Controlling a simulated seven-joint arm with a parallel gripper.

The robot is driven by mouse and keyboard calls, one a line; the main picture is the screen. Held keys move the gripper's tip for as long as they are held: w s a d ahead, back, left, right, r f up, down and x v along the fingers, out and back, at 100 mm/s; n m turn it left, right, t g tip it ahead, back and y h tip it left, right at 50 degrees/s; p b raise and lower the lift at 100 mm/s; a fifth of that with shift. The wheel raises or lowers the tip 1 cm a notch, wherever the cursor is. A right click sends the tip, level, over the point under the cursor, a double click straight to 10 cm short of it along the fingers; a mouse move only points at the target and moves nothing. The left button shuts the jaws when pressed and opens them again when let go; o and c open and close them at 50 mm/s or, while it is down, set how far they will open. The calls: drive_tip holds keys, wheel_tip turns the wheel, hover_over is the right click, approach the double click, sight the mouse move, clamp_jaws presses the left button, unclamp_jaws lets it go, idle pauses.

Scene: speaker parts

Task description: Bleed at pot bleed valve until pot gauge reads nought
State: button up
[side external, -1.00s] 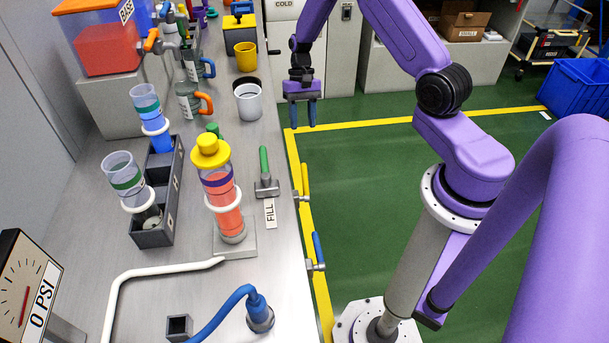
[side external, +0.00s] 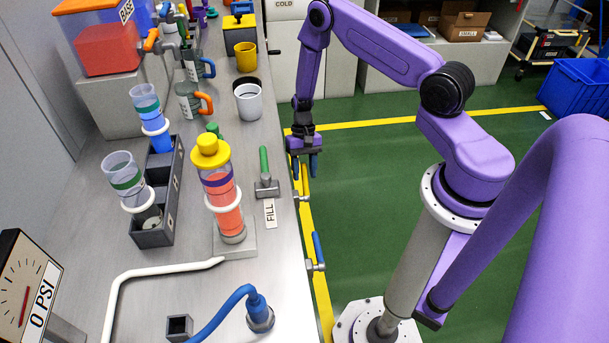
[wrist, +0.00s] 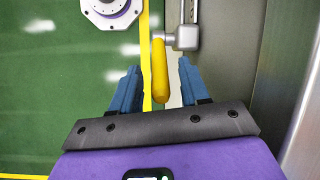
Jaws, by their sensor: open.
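My gripper (side external: 304,172) is open and empty, pointing down beside the front edge of the bench. In the wrist view its two blue fingers (wrist: 158,88) stand either side of a yellow valve handle (wrist: 160,72), with gaps showing on both sides. The yellow handle (side external: 306,184) sits on a grey fitting at the bench edge and is partly covered by my gripper in the side view. A second valve with a blue handle (side external: 318,246) is further along the same edge. The gauge (side external: 22,285) at lower left carries a "0 PSI" label and a red needle. No label naming the bleed valve is readable.
A clear cylinder with orange liquid and a yellow cap (side external: 221,204) stands on the bench, near a green-handled lever (side external: 264,165) and a FILL label (side external: 270,213). A white pipe (side external: 155,270) and blue hose (side external: 222,312) run nearby. The green floor beside the bench is open.

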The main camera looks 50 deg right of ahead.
sight(304, 175)
drive_tip(key=shift+x, duration=1.05)
clamp_jaws()
drive_tip(key=shift+w, duration=0.1)
drive_tip(key=shift+w+d+f+g+y, duration=0.2)
drive_tip(key=shift+d+f+g+y, duration=0.05)
drive_tip(key=shift+g+y, duration=0.25)
drive_tip(key=shift+w+d+f+g+y, duration=0.2)
drive_tip(key=shift+f+g+y, duration=0.1)
drive_tip(key=shift+g+y, duration=0.15)
drive_tip(key=shift+w+d+f+g+y, duration=0.2)
drive_tip(key=shift+f+g+y, duration=0.15)
drive_tip(key=shift+g+y, duration=0.2)
drive_tip(key=shift+w+d+f+g+y, duration=0.1)
drive_tip(key=shift+d+f+g+y, duration=0.05)
drive_tip(key=shift+f+g+y, duration=0.3)
drive_tip(key=shift+d+f+g+y, duration=0.1)
drive_tip(key=shift+g+y, duration=0.25)
drive_tip(key=shift+y, duration=0.1)
